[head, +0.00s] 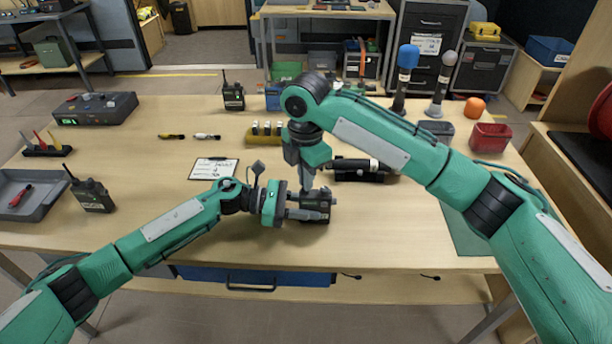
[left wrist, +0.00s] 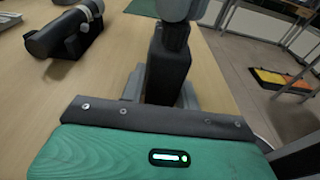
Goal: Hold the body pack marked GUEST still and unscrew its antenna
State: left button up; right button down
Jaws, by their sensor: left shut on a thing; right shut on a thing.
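A dark body pack (head: 318,214) lies over the front middle of the table. Its marking is not readable. My left gripper (head: 306,206) is shut on the pack from the left. The left wrist view shows the pack (left wrist: 168,72) between the two grey fingers. My right gripper (head: 308,186) comes down from above and is shut at the pack's top end, where the antenna sits; the antenna itself is hidden by the fingers. In the left wrist view the right gripper (left wrist: 177,12) touches or nearly touches the pack's end.
Two other packs with antennas stand at the left (head: 92,195) and the back (head: 233,96). A dark cylinder with a light band (head: 352,168) lies just behind my grippers. A clipboard (head: 213,169), grey tray (head: 32,196) and red bin (head: 490,137) are around. The table's front left is clear.

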jog(key=n, duration=0.4)
dwell(0.3)
jog(key=c, duration=1.7)
grip_release()
jog(key=shift+m, duration=2)
jog(key=m, duration=0.4)
